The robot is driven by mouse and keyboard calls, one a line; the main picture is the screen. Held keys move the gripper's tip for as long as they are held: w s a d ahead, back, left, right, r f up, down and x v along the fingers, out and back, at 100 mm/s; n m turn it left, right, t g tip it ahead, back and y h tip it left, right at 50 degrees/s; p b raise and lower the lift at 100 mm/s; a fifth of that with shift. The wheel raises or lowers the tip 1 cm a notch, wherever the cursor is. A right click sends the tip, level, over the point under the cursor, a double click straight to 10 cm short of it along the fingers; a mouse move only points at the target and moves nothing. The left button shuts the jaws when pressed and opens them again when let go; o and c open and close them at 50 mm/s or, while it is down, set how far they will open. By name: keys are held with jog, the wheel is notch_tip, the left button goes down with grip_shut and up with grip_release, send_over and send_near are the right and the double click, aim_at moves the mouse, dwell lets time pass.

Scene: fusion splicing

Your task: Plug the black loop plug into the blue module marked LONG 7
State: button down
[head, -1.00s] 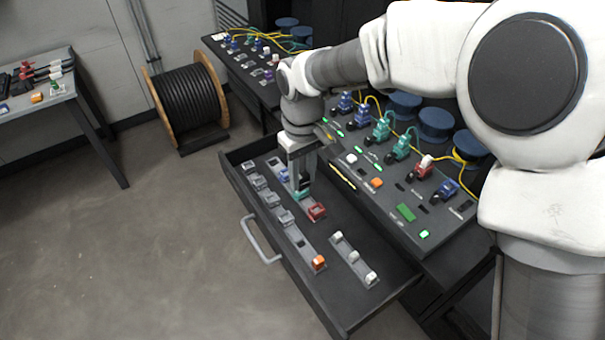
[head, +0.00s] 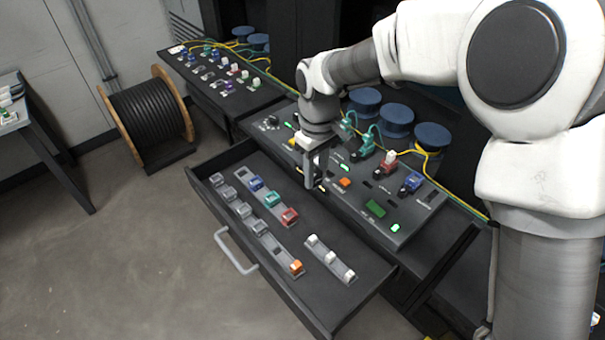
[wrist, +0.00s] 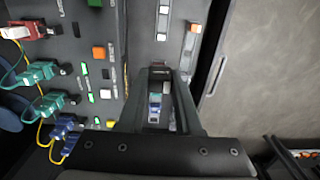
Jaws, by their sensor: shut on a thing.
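My gripper (head: 316,182) hangs above the front edge of the console, between it and the open drawer. It is shut on a small dark piece, apparently the black loop plug (wrist: 159,72), seen between the fingertips in the wrist view; its shape is partly hidden. A blue module (head: 411,183) stands at the right of the console with a black piece at its front. Another blue module (wrist: 65,125) shows at the lower left of the wrist view. A further blue module (head: 256,183) sits in a drawer rack. I cannot read LONG 7 on any of them.
The open drawer (head: 225,188) also holds a teal module (head: 271,199), a red module (head: 290,215) and a rack of white pieces (head: 330,258). Teal modules (head: 364,150) and a red module (head: 386,163) with yellow cables stand on the console. A cable reel (head: 150,115) stands left.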

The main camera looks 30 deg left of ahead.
jog(key=w+d+p, duration=0.5)
jog(key=w+d, duration=1.4)
jog(key=w, duration=0.1)
jog(key=shift+w+d+f+b, duration=0.1)
jog(key=shift+w+f+b, duration=0.05)
jog(key=shift+f+b, duration=1.2)
jog(key=shift+w+d+f+b, duration=0.1)
jog(key=shift+f+b, duration=0.7)
jog(key=shift+f, duration=1.05)
jog(key=shift+f+b, duration=0.4)
jog(key=shift+f, duration=0.15)
jog(key=c, duration=0.5)
grip_release()
jog(key=shift+r, duration=0.1)
notch_tip(320, 180, up, 17)
jog(key=shift+r, duration=0.2)
